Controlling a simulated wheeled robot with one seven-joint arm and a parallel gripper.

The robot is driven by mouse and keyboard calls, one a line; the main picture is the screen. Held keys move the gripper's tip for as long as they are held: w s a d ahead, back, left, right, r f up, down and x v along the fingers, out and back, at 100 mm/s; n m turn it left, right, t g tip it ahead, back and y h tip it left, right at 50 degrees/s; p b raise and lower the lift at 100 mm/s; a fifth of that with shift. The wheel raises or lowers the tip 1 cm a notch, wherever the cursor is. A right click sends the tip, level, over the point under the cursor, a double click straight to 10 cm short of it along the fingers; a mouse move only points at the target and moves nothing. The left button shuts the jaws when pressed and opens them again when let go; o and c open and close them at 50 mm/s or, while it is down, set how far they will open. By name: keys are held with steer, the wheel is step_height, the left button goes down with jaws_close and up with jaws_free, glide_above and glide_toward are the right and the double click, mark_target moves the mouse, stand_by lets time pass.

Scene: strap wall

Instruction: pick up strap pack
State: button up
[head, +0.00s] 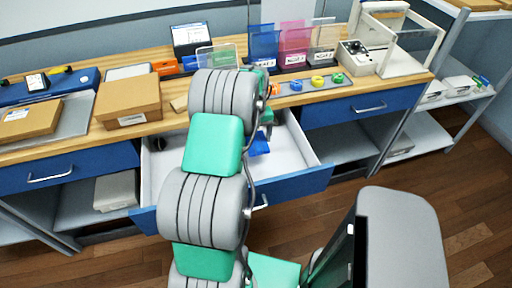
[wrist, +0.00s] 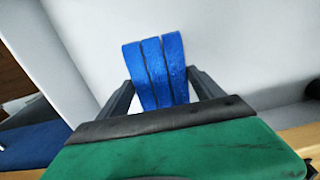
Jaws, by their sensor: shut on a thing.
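The strap pack (wrist: 155,72) is a blue bundle of several flat bands side by side. In the wrist view it sits between the two dark fingers of my gripper (wrist: 160,90), which is shut on it. Behind it is the pale inside of the open drawer (head: 297,150). In the head view a small blue piece of the strap pack (head: 259,144) shows over the drawer, just right of my arm. My arm hides most of my gripper and part of the drawer there. I cannot tell whether the pack touches the drawer floor.
The wooden worktop (head: 75,122) runs behind the drawer. On it are cardboard boxes (head: 128,101), coloured clear panels (head: 294,45), a strip of coloured knobs (head: 317,82) and a white frame device (head: 391,45). A dark round thing (head: 159,144) lies in the drawer's left part.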

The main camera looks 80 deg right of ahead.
steer(key=w+a+b, duration=0.1)
steer(key=w+a, duration=0.4)
steer(key=w, duration=0.3)
steer(key=w+a+b, duration=0.2)
steer(key=w+a, duration=0.3)
steer(key=w, duration=0.4)
steer(key=shift+r, duration=0.45)
